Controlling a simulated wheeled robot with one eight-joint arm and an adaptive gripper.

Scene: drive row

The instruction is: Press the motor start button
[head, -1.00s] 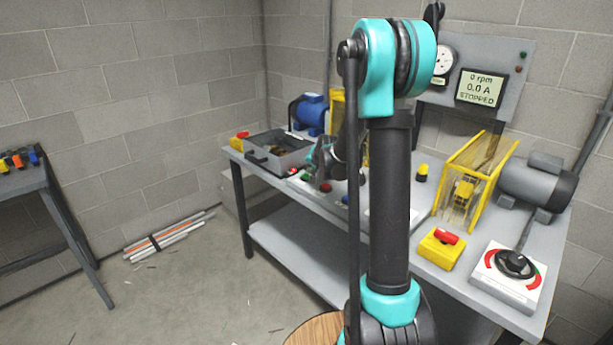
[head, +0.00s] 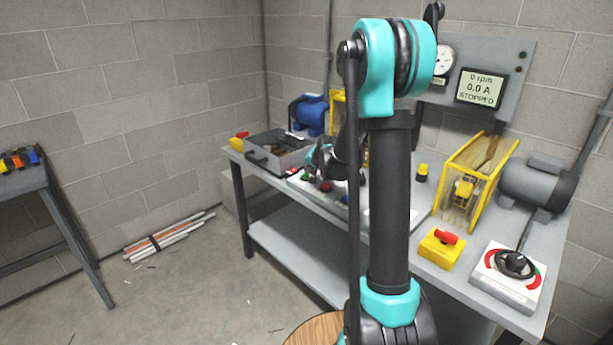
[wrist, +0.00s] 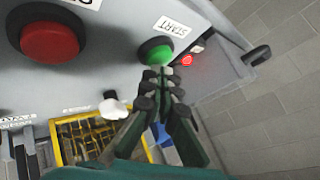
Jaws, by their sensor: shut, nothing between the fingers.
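The green start button (wrist: 156,50), with a START label beside it, sits on a pale panel in the wrist view. My gripper (wrist: 160,73) is shut and empty. Its fingertips are at the lower edge of the green button; I cannot tell whether they touch it. A larger red button (wrist: 52,41) is to the left on the same panel. In the head view my gripper (head: 314,172) is low over the bench-top buttons and partly hides the green one. The display (head: 481,89) reads 0 rpm, 0.0 A, STOPPED.
A grey tray (head: 262,158) lies left of the button panel on the bench. A yellow guard (head: 480,187), a grey motor (head: 537,185), a yellow box with a red switch (head: 441,250) and a rotary dial (head: 514,263) stand to the right.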

